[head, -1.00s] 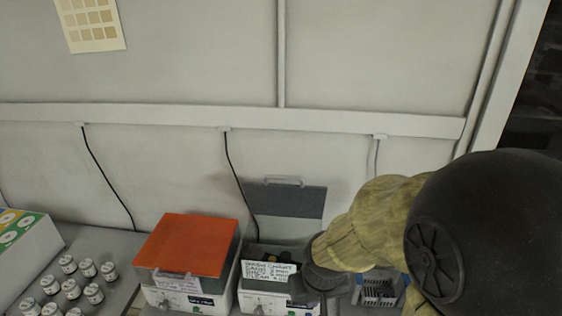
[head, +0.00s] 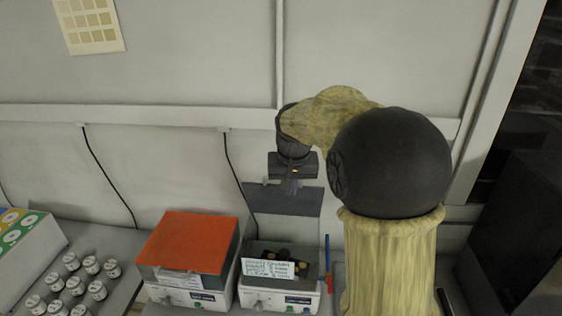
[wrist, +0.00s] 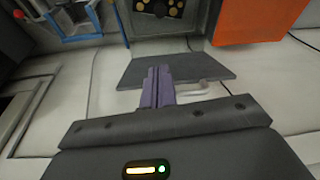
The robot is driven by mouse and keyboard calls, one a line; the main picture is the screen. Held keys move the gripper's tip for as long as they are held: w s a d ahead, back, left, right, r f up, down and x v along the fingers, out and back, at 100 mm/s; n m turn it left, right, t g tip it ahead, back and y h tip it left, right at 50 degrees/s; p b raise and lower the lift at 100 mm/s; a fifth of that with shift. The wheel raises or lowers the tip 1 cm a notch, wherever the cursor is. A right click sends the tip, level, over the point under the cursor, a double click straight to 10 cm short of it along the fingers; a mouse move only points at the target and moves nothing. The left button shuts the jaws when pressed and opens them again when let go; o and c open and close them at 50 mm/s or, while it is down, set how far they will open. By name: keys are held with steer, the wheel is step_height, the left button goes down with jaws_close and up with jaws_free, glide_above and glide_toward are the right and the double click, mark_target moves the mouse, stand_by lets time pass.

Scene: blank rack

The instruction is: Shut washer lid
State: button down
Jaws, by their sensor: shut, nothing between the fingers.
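The washer (head: 278,300) is a white and grey box with a card on its front and dark round items inside. Its grey lid (head: 270,204) stands open, raised at the back against the wall. In the wrist view the lid (wrist: 205,66) shows beyond my fingers, with its pale handle (wrist: 196,92) beside them. My gripper (head: 291,188) is shut and empty at the lid's upper edge. It shows in the wrist view (wrist: 158,75), its fingers overlapping the lid. I cannot tell whether they touch it. Part of the lid's top edge is hidden behind my gripper.
A similar box with a shut orange lid (head: 194,242) stands just left of the washer. Several small white jars (head: 75,283) stand farther left, by a colour-labelled box (head: 20,240). A blue upright rod (head: 327,262) is right of the washer. The wall is close behind.

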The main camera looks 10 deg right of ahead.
steer(key=w+r+m+p, duration=0.1)
steer(key=w+r+p, duration=0.1)
steer(key=w+r, duration=0.6)
step_height(320, 180, up, 4)
steer(key=shift+w+a+r+m+h, duration=0.15)
steer(key=shift+w+a+m+h, duration=0.1)
steer(key=shift+m+h, duration=0.05)
steer(key=f+p, duration=0.1)
steer(key=f, duration=0.2)
steer(key=f+p, duration=0.1)
steer(key=f, duration=0.3)
steer(key=f+p, duration=0.1)
steer(key=f, duration=0.3)
steer(key=shift+w+p, duration=0.3)
steer(key=shift+s+a+f, duration=0.1)
steer(key=shift+s+f, duration=0.25)
steer(key=shift+f+t+b, duration=0.2)
steer(key=shift+t+b, duration=0.1)
steer(key=shift+b, duration=0.05)
